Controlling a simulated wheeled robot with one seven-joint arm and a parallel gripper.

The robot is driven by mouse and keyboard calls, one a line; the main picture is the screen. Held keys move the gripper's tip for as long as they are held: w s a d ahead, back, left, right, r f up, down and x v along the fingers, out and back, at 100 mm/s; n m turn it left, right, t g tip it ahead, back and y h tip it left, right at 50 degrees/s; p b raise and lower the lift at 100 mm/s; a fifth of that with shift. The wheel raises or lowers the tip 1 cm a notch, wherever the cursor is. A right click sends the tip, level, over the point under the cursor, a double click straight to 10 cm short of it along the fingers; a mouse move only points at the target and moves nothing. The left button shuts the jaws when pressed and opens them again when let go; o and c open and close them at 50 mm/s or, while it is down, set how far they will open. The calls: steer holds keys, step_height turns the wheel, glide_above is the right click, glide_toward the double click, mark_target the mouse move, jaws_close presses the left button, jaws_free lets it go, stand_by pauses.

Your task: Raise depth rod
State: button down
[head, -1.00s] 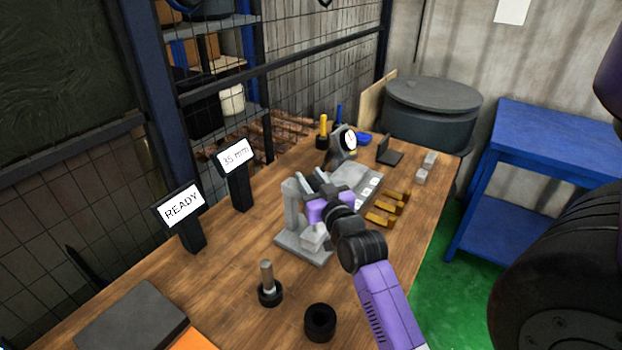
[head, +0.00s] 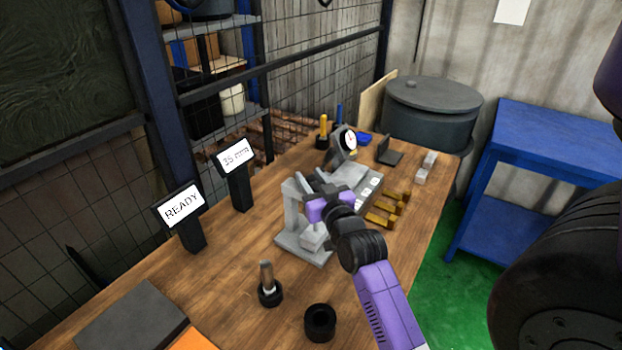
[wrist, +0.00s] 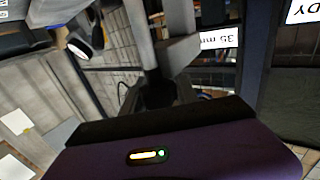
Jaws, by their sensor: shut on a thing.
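The grey measuring stand (head: 292,208) stands on the wooden bench, with an upright post and a flat base. My gripper (head: 324,190) is at the top of the stand, beside its post, and is shut on a part there. In the wrist view my dark fingers (wrist: 156,94) close around the lower end of a slim grey bar (wrist: 141,38), which looks like the depth rod. The fingers and purple wrist hide most of the grip. A small grey block (head: 313,236) sits below my gripper on the base.
A READY sign (head: 182,207) and a 35 mm sign (head: 236,158) stand left of the stand. A dial gauge (head: 347,140) is behind it and brass-coloured blocks (head: 382,217) are to the right. A black ring (head: 320,322) and a pin in a black holder (head: 267,280) stand in front.

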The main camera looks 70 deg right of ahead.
steer(key=shift+r+p, duration=1.95)
steer(key=shift+r, duration=0.85)
steer(key=c, duration=0.9)
jaws_free()
steer(key=shift+c, duration=0.2)
steer(key=shift+s+a+f, duration=0.15)
steer(key=shift+s+a, duration=0.25)
steer(key=b+v, duration=0.1)
steer(key=v, duration=0.5)
steer(key=shift+s+a+b, duration=0.2)
steer(key=shift+a+b, duration=0.1)
steer(key=shift+b, duration=0.1)
